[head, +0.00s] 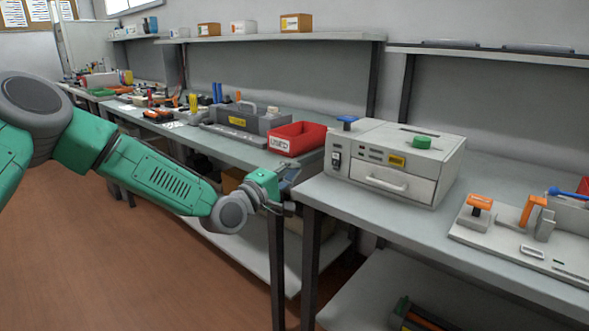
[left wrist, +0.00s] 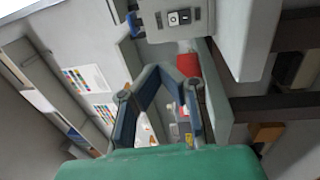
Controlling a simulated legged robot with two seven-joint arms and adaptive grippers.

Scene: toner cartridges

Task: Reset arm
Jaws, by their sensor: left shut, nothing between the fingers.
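My left arm comes in from the left in the head view. Its gripper (head: 287,189) is beside the front left corner of the grey bench, in front of the gap between two benches. In the left wrist view the gripper's fingers (left wrist: 153,72) meet at their tips, shut with nothing between them. A grey machine (head: 390,162) with a drawer, a green knob and a blue knob stands on the bench, right of the gripper. Its panel also shows in the left wrist view (left wrist: 180,18). My right gripper is out of view.
A red bin (head: 297,138) labelled USED sits on the left bench (head: 235,150), close behind the gripper. A fixture with orange handles (head: 535,210) lies on the right bench (head: 400,222). Open brown floor (head: 120,260) lies below the arm.

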